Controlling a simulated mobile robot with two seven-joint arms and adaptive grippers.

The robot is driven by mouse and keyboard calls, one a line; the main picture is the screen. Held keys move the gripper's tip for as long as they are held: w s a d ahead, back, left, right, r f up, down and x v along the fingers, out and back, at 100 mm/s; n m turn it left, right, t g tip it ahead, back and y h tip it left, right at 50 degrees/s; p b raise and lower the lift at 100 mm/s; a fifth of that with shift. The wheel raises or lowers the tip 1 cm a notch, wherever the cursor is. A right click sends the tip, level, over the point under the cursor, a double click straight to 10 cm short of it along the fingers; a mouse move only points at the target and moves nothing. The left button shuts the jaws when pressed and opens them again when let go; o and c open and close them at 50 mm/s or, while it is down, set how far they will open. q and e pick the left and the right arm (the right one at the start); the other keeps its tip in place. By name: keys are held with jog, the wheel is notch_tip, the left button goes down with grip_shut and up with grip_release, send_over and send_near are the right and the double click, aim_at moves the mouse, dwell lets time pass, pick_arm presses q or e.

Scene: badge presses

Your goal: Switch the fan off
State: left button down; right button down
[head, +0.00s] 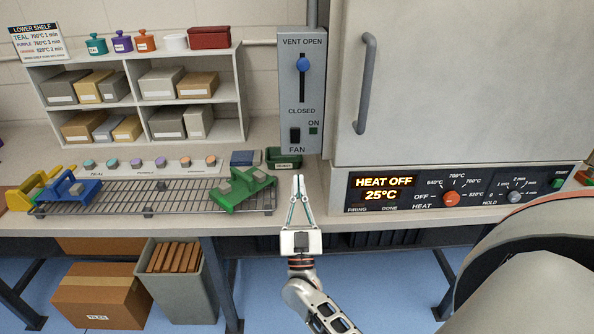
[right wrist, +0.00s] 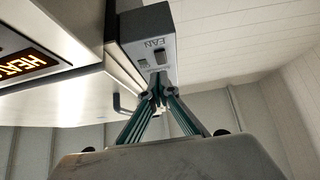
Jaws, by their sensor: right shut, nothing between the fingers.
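The fan switch (head: 295,135) is a black rocker above the FAN label, low on the grey vent control box (head: 301,90). A small green square (head: 313,130) sits beside it under the word ON; I cannot tell whether it is lit. My right gripper (head: 298,178) is shut and empty, pointing up below the box in the head view. In the right wrist view its fingertips (right wrist: 157,90) meet just below the box face, where the switch (right wrist: 161,54) shows beneath the upturned FAN label. Contact with the box is not clear. My left gripper is out of view.
A furnace control panel (head: 450,192) reads HEAT OFF 25°C, right of the gripper. A wire rack (head: 150,197) with a green holder (head: 243,190) stands to the left, with a small green tray (head: 284,158) behind. The blue vent slider (head: 303,64) is near VENT OPEN.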

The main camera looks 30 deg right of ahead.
jog(key=v, duration=0.3)
jog(key=shift+s+a+f+b, duration=0.1)
jog(key=shift+f+b, duration=0.25)
jog(key=shift+f, duration=0.1)
jog(key=s+a+f+n+g+y, duration=0.3)
jog(key=a+f+n+y, duration=0.65)
jog(key=f+y, duration=0.45)
jog(key=s+a+f+g+y, duration=0.1)
jog(key=s+f+g, duration=0.3)
jog(key=s+f, duration=0.4)
jog(key=s+a+f+n+g+y, duration=0.1)
jog(key=s+a+f+g, duration=0.3)
jog(key=s+f, duration=0.4)
jog(key=shift+s+g, duration=0.4)
jog(key=shift+s, duration=0.2)
